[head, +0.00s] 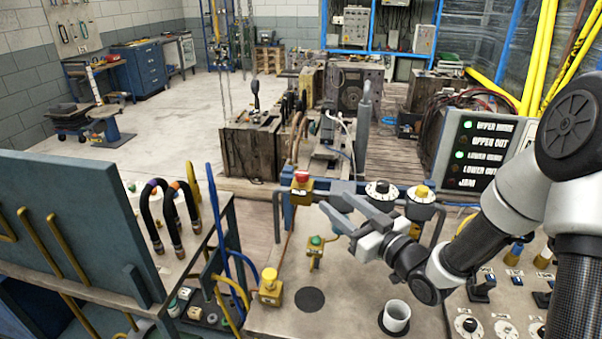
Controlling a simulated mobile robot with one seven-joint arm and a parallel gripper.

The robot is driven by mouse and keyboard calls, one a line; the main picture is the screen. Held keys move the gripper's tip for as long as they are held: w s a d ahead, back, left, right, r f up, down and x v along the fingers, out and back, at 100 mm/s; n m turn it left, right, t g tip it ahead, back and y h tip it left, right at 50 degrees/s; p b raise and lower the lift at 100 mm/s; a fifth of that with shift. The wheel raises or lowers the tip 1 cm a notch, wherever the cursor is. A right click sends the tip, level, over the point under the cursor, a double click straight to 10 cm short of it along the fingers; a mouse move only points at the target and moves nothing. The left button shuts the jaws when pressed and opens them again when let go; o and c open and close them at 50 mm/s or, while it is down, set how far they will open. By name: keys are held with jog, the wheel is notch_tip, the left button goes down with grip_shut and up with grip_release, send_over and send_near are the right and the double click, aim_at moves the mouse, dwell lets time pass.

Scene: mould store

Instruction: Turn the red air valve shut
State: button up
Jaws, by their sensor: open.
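Dials (380,192) stand behind my gripper. A green button post (316,250), a yellow button box (269,285) and a white cup (396,316) stand on the surface. A control panel (500,315) lies at right, hoses (172,215) at left.

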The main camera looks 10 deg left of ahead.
aim_at(306, 178)
jog(key=p+x, duration=0.1)
jog(key=x, duration=1.5)
jog(key=shift+s+p, duration=0.1)
jog(key=shift+p, duration=0.3)
jog(key=c, duration=1.1)
jog(key=shift+f, duration=0.1)
jog(key=shift+b, duration=0.3)
